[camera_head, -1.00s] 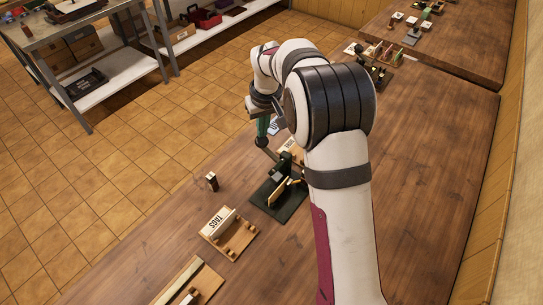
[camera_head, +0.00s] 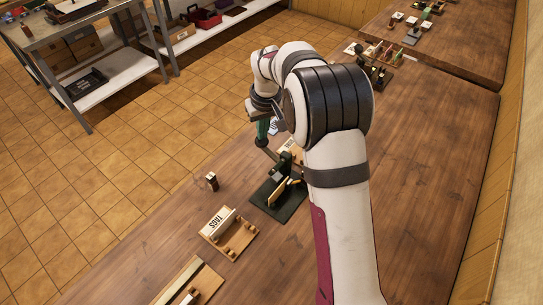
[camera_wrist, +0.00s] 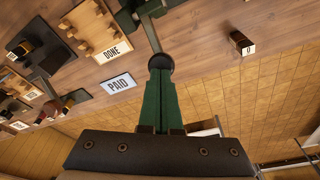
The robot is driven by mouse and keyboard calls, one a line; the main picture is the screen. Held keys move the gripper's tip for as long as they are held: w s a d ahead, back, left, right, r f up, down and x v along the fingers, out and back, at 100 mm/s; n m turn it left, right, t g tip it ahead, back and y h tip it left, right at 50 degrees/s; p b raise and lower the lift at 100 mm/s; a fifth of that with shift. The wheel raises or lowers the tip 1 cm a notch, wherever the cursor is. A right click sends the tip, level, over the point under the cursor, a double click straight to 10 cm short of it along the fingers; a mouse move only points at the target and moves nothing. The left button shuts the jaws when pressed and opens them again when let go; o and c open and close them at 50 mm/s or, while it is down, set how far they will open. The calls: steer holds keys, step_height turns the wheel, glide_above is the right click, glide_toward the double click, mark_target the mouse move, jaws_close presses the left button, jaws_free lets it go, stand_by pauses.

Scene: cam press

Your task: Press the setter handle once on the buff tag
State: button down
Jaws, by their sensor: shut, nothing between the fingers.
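The setter handle (camera_head: 269,152) is a lever sloping up and left from the upright to a dark round knob (camera_wrist: 160,62). My gripper (camera_head: 262,136) is shut and empty, with its green fingers pointing down at the knob. In the wrist view the fingertips (camera_wrist: 161,71) overlap the knob's near edge; they touch it or are very close.
A TAGS rack (camera_head: 229,233) stands in front of the press. A small dark block (camera_head: 211,182) is to its left. A DONE rack (camera_wrist: 97,35) and a PAID card (camera_wrist: 118,84) lie beyond the press. The table's right side is clear.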

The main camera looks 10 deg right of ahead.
mark_target(263, 141)
steer(key=shift+f, duration=1.75)
steer(key=shift+r, duration=0.1)
steer(key=shift+r, duration=4.75)
steer(key=s+d+r+m+g, duration=0.1)
steer(key=s+r+m, duration=0.15)
steer(key=s, duration=0.85)
steer(key=s+d+r+m, duration=0.1)
steer(key=s+r+m, duration=0.15)
steer(key=s, duration=0.75)
steer(key=s+f+m+g+y, duration=0.1)
steer(key=s+f+m, duration=0.2)
steer(key=s, duration=1.4)
steer(key=shift+a+m, duration=0.3)
steer(key=shift+a, duration=0.05)
